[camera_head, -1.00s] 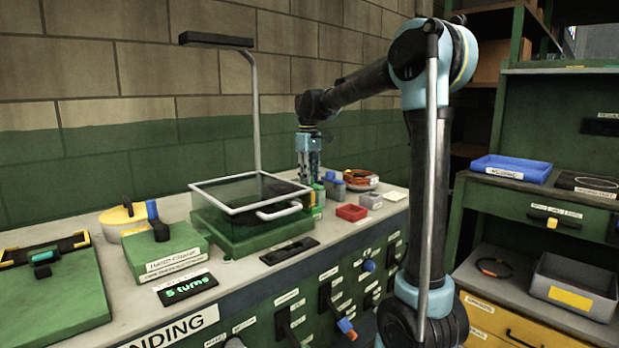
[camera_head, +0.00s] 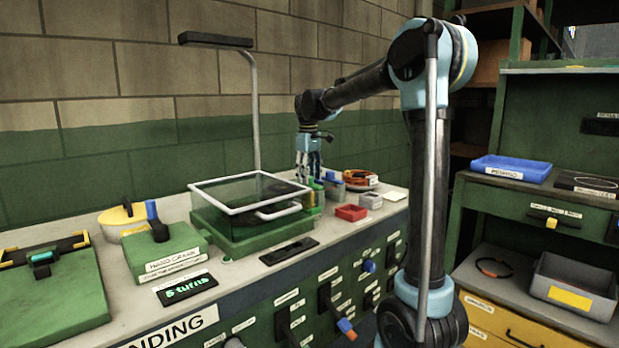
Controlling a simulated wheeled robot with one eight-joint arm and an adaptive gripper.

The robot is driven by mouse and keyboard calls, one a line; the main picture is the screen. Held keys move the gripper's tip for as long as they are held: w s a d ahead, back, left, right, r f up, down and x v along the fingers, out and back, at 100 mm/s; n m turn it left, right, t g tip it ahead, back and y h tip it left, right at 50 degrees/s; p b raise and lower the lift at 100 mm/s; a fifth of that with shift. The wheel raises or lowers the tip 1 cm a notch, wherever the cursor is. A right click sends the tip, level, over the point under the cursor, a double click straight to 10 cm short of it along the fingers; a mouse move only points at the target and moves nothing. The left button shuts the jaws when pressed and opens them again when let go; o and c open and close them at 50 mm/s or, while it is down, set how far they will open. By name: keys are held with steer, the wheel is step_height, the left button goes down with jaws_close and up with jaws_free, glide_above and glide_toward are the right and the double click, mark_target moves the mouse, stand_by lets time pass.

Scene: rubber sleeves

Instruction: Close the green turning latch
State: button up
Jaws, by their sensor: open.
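My gripper (camera_head: 309,180) hangs fingers down at the back of the bench, behind the right end of a clear-lidded green box (camera_head: 230,232). It is open, and I see nothing held in it. Small green upright parts (camera_head: 317,190) stand close by its fingertips; I cannot tell whether it touches them or whether one is the green turning latch. A small green-teal piece (camera_head: 41,257) also sits on the black bar of a green case at the far left.
A red tray (camera_head: 351,213), a grey block (camera_head: 370,201) and an orange cable coil (camera_head: 358,178) lie right of my gripper. A hand-crank box (camera_head: 165,250) stands left. Several handled latches line the bench front. A lamp post (camera_head: 255,115) rises behind the clear lid.

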step_height(320, 180, up, 12)
stand_by(0.6)
steer(key=shift+s+f, duration=0.1)
steer(key=s+d+f+m+t, duration=0.1)
steer(key=s+d+f+m, duration=0.2)
steer(key=s+d+f, duration=0.45)
steer(key=s+d+f+m, duration=0.3)
steer(key=s+d+f, duration=0.1)
steer(key=s+d, duration=0.6)
steer(key=s+d+f+m, duration=0.2)
steer(key=s+d+f, duration=0.2)
steer(key=s+f, duration=0.5)
steer(key=s+d+f+m+t, duration=0.1)
steer(key=s+d+f, duration=0.3)
steer(key=s+f, duration=0.4)
step_height(320, 180, down, 5)
steer(key=shift+s+r+m, duration=0.1)
steer(key=shift+s+m, duration=0.3)
steer(key=shift+m, duration=0.5)
steer(key=shift+w+f, duration=0.2)
steer(key=shift+w, duration=0.3)
